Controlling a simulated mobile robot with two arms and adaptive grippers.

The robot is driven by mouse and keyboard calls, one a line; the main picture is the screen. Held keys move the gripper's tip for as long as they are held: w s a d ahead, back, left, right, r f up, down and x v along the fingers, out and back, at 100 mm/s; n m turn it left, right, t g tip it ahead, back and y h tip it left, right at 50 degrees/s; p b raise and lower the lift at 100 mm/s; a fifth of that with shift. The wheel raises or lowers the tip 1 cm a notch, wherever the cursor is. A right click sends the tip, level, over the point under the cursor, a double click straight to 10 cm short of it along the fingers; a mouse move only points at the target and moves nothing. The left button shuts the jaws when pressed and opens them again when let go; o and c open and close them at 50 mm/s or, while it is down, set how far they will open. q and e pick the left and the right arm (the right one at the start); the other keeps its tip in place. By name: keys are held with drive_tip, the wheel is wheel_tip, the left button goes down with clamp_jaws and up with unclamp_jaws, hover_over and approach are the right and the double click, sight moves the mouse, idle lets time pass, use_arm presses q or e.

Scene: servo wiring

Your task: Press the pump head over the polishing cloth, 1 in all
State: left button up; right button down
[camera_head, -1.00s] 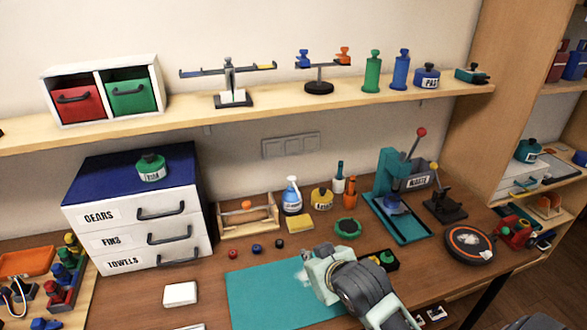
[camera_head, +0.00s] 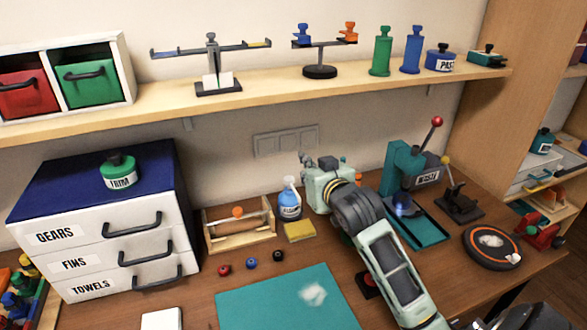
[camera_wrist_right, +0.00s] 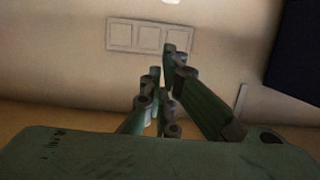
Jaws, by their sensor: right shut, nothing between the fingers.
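The pump bottle (camera_head: 289,205), blue with a white pump head and label, stands upright at the back of the table. A teal cloth or mat (camera_head: 258,300) lies flat at the front, with a whitish patch (camera_head: 313,295) on it. I cannot tell which of these is the polishing cloth. My right gripper (camera_head: 319,166) is just right of the pump bottle, at about the height of its head or above. In the right wrist view its fingers (camera_wrist_right: 165,78) are shut and empty, pointing toward the wall; the bottle is not seen there. My left gripper is not in view.
A yellow pad (camera_head: 299,231) lies before the bottle, and a wooden rack (camera_head: 240,239) stands to its left. A teal press (camera_head: 402,170) stands right of my arm. The shelf (camera_head: 250,91) runs above. My right arm hides items behind it.

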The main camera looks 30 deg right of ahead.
drive_tip(key=p+x, duration=0.2)
drive_tip(key=x, duration=0.9)
drive_tip(key=p, duration=0.1)
hover_over(293, 189)
drive_tip(key=w+d, duration=0.2)
wheel_tip(293, 189, down, 4)
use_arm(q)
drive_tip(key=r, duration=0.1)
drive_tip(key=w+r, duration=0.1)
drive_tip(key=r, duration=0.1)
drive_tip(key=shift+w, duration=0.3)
use_arm(e)
drive_tip(key=shift+a+f, duration=0.1)
drive_tip(key=shift+a, duration=0.15)
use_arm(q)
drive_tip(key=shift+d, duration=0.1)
use_arm(e)
drive_tip(key=shift+w, duration=0.1)
